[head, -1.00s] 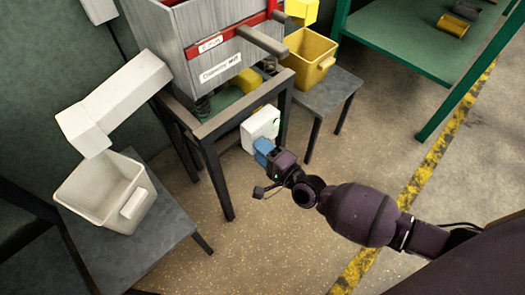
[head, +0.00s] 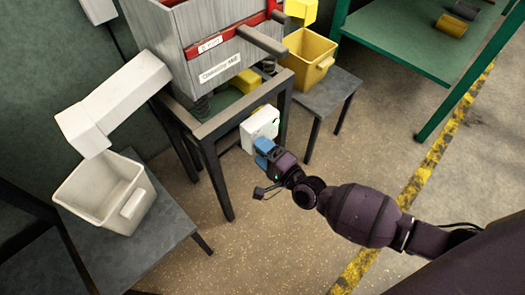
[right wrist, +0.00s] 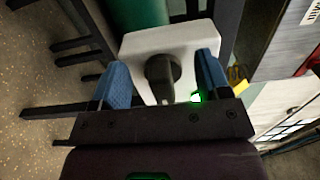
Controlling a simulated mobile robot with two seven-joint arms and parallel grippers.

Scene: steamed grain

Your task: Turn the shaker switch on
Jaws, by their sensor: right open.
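The white switch box (head: 260,129) is fixed to the dark metal stand (head: 214,170) below the grey mill box (head: 220,45). In the right wrist view the switch box (right wrist: 150,42) fills the middle, with a black knob (right wrist: 162,75) on its face and a lit green lamp (right wrist: 197,97) beside it. My right gripper (right wrist: 163,68) is open, its blue fingers on either side of the knob with gaps showing. In the head view the right gripper (head: 264,152) is right in front of the switch box and hides part of it. My left gripper is not in view.
A yellow bin (head: 308,62) stands on a dark table behind the stand. A pale bin (head: 92,210) sits under a white chute (head: 118,98) on a grey table at left. A green table (head: 410,45) is at upper right.

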